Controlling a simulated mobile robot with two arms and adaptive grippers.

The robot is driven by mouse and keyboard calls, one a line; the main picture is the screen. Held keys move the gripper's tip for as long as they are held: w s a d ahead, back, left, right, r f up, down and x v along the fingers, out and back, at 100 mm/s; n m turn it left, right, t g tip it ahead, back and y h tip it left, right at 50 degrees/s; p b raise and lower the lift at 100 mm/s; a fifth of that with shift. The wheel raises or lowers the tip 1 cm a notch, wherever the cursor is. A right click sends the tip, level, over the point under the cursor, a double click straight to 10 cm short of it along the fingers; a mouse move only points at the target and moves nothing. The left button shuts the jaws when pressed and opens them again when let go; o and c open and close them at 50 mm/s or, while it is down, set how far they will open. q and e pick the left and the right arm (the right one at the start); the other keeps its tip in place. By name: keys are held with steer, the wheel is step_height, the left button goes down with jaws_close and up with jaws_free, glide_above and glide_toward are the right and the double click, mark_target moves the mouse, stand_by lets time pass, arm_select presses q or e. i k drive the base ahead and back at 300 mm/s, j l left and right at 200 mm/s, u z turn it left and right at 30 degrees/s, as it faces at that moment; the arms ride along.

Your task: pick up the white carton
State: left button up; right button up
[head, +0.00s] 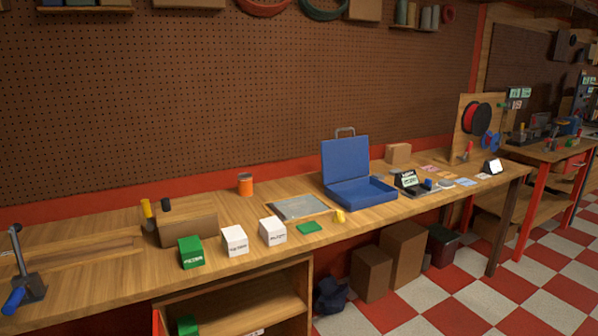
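Two small white cartons stand side by side near the front edge of the long wooden workbench (100,262) in the head view. One white carton (234,241) is just right of a green carton (191,252). The other white carton (272,231) is a little further right. Both have dark lettering on the front, too small to read. They stand upright and apart, with nothing covering them. Neither of my grippers is in view.
Behind the cartons are a brown block (188,230) and an orange tin (245,184). A grey mat (300,207), a flat green piece (309,227) and an open blue case (362,191) lie to the right. A blue-handled clamp (30,280) stands at far left.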

mark_target(234, 240)
steer(key=k+j, duration=0.1)
steer(key=j, duration=0.8)
steer(key=k+j, duration=0.15)
steer(key=j, duration=0.75)
steer(key=l, duration=0.65)
steer(key=k+z, duration=0.05)
